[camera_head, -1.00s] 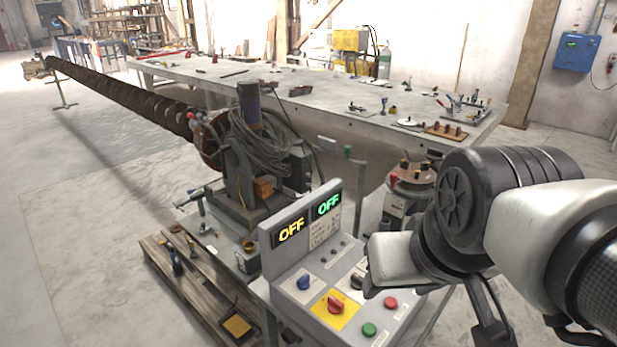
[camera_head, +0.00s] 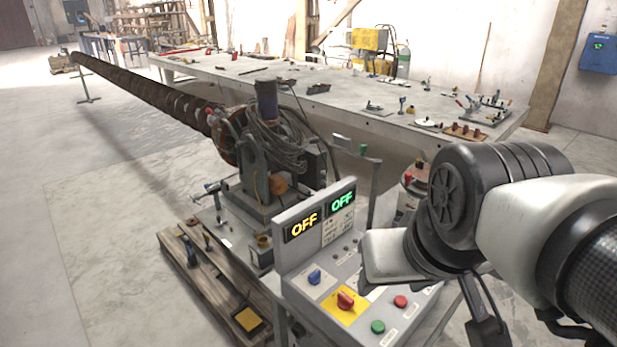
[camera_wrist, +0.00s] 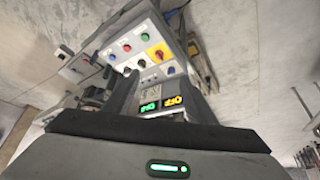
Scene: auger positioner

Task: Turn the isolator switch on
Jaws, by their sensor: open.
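The isolator switch (camera_head: 345,299) is a red rotary knob on a yellow plate, set in the sloping face of a grey control panel (camera_head: 312,296). In the wrist view the switch (camera_wrist: 159,55) appears in the upper middle, with the panel seen upside down. Two displays above the face, one yellow (camera_head: 303,226) and one green (camera_head: 342,202), both read OFF. My gripper's dark body (camera_wrist: 160,130) spans the bottom of the wrist view, apart from the panel. In the head view my arm's wrist overlaps the panel's right side.
A blue knob (camera_head: 314,277), a green button (camera_head: 378,327) and a red button (camera_head: 401,301) surround the switch. A motor with coiled cable (camera_head: 283,150) and a long auger (camera_head: 150,97) stand behind. A long grey table (camera_head: 330,85) lies beyond. Open floor is at left.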

